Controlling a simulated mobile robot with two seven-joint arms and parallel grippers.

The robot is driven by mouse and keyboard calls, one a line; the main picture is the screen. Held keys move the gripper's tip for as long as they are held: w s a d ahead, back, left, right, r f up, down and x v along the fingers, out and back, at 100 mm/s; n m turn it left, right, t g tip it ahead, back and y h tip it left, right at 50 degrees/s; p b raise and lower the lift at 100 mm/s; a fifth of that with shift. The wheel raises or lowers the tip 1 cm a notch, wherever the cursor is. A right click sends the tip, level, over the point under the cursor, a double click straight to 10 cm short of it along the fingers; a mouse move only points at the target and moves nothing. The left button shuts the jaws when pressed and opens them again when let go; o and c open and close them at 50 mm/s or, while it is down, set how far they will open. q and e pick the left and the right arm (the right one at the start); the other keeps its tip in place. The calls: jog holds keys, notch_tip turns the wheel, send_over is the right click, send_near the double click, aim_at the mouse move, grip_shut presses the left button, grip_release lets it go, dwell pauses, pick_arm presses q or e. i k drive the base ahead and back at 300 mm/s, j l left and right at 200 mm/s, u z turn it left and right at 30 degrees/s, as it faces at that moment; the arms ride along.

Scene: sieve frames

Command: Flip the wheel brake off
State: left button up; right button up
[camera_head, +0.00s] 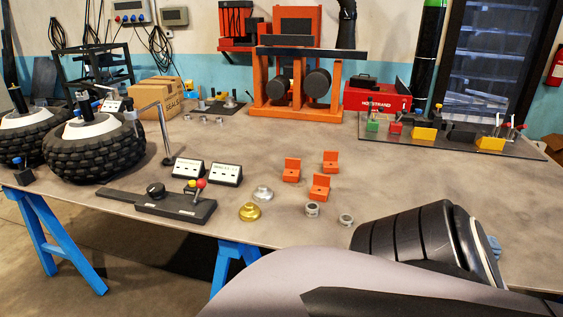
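Two black knobby wheels with white hubs stand at the left of the table, a nearer wheel (95,155) and a farther wheel (25,135) cut by the left edge. Dark posts rise from their hubs, and blue bits show on the nearer one. A bent silver rod (164,125) stands just right of the nearer wheel. A small dark block with a blue top (22,171) sits at the table edge by the wheels. I cannot tell which part is the brake. Part of my arm fills the lower right; neither gripper's fingers show.
A black lever base (140,203) with red and yellow knobs lies at the front edge. White boxes (188,168), orange brackets (321,187) and metal rings (312,210) are mid-table. A cardboard box (155,97) and orange press (297,85) stand behind. The table centre right is clear.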

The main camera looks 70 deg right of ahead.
aim_at(202, 183)
jog(key=z, duration=1.9)
